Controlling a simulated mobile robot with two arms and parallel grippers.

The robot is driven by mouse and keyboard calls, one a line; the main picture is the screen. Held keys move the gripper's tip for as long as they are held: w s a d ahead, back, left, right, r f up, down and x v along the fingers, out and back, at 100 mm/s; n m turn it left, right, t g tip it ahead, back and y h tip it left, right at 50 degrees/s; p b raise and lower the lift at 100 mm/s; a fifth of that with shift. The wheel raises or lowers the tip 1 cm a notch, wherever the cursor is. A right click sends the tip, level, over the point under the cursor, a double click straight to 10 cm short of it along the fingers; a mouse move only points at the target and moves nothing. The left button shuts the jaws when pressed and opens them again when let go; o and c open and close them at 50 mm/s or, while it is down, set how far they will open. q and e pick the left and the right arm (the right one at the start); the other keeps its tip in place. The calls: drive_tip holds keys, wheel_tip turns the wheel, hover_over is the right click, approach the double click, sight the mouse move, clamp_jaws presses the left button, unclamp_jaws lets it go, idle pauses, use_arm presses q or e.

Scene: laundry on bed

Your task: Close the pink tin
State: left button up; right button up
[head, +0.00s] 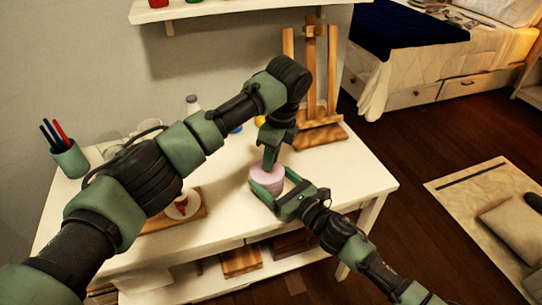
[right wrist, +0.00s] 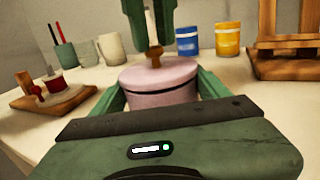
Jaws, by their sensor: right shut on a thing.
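The pink tin (head: 268,179) stands on the white table, near its right side. In the right wrist view its pink lid (right wrist: 160,73) lies level over the body, with a thin dark line under the rim. A small brown knob (right wrist: 155,56) stands on the lid. My right gripper (head: 279,191) is shut around the tin's body, one finger on each side. My left gripper (head: 269,164) points down from above, its fingertips at the knob. Whether its fingers grip the knob is unclear. The tin's inside is hidden.
A wooden easel (head: 318,130) stands behind the tin. A green pen cup (head: 69,158) is at the far left. A wooden board (right wrist: 56,100) with a red-and-white item lies left. Table front right is clear.

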use_arm(q)
drive_tip(key=shift+f, duration=0.15)
use_arm(e)
drive_tip(key=shift+r, duration=0.1)
use_arm(q)
drive_tip(key=shift+s+d+r, duration=0.1)
drive_tip(key=shift+d+r, duration=0.05)
drive_tip(key=shift+r, duration=0.85)
drive_tip(key=shift+s+d+r, duration=0.1)
drive_tip(key=shift+d+r, duration=0.05)
drive_tip(key=shift+r, duration=0.85)
use_arm(e)
drive_tip(key=o, duration=2.2)
drive_tip(key=shift+c, duration=0.2)
use_arm(q)
drive_tip(key=shift+f+b, duration=0.3)
use_arm(e)
drive_tip(key=v, duration=0.7)
drive_tip(key=shift+s+d, duration=0.25)
drive_tip(key=shift+d, duration=0.05)
use_arm(q)
drive_tip(key=shift+f, duration=0.1)
drive_tip(key=shift+w+a+f, duration=0.1)
drive_tip(key=shift+a+f, duration=0.05)
drive_tip(key=shift+f, duration=0.75)
drive_tip(key=shift+w+a+f, duration=0.1)
drive_tip(key=shift+a+f, duration=0.05)
drive_tip(key=shift+f, duration=0.7)
